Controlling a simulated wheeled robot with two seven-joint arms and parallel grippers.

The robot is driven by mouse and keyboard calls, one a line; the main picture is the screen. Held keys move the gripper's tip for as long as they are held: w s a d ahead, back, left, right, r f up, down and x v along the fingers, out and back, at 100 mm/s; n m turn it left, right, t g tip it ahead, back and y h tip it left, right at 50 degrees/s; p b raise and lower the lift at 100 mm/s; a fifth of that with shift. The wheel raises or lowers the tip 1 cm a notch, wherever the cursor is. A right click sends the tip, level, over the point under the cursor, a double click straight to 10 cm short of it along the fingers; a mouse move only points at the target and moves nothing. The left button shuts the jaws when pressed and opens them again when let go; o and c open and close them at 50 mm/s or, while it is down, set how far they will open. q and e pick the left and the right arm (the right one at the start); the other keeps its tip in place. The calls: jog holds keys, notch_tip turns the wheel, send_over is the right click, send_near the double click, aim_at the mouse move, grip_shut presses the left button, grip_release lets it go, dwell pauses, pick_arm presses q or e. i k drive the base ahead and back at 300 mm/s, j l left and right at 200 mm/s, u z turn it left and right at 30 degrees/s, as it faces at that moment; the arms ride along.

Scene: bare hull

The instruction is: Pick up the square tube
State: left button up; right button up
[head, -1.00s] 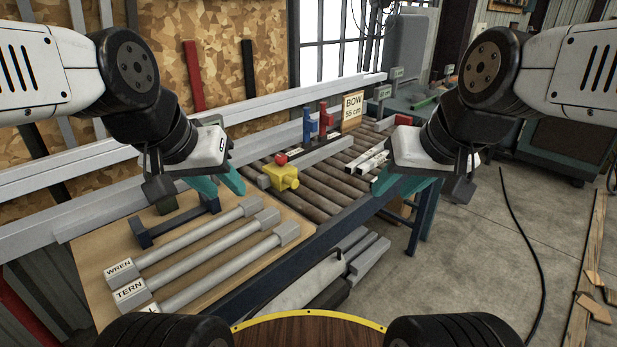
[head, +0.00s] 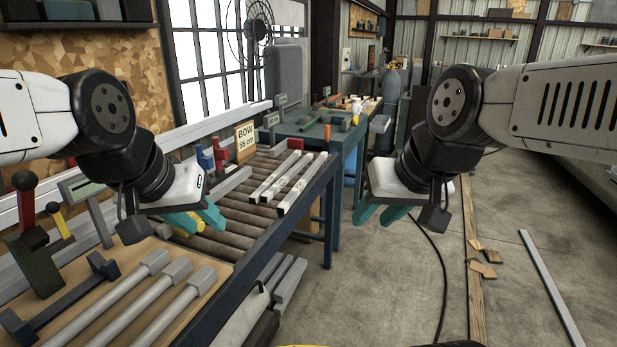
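Three pale square-section bars (head: 305,182) lie side by side on the roller table (head: 238,213), with dark marks too small to read. Several long grey tubes (head: 228,121) run along the back of the table, and more grey lengths (head: 287,284) lie on the shelf below. I cannot tell which one is the square tube. My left gripper (head: 197,222) is open and empty, above the rollers left of the pale bars; it partly hides a yellow piece. My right gripper (head: 378,215) is open and empty, over the floor right of the table.
A wooden board (head: 215,268) with several grey rods is at front left. Blue and red clamps (head: 205,157) and a "BOW 55 cm" sign (head: 245,141) stand behind the rollers. A green workbench (head: 345,137) is beyond. Floor at right is mostly clear, with a cable and planks.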

aim_at(270, 194)
jog(key=i+l+u, duration=0.35)
jog(key=i, duration=0.3)
jog(key=i+l+u, duration=0.35)
jog(key=i+l, duration=0.2)
jog(key=l, duration=0.15)
jog(key=i+l+u, duration=0.3)
jog(key=i+l, duration=0.2)
jog(key=l, duration=0.25)
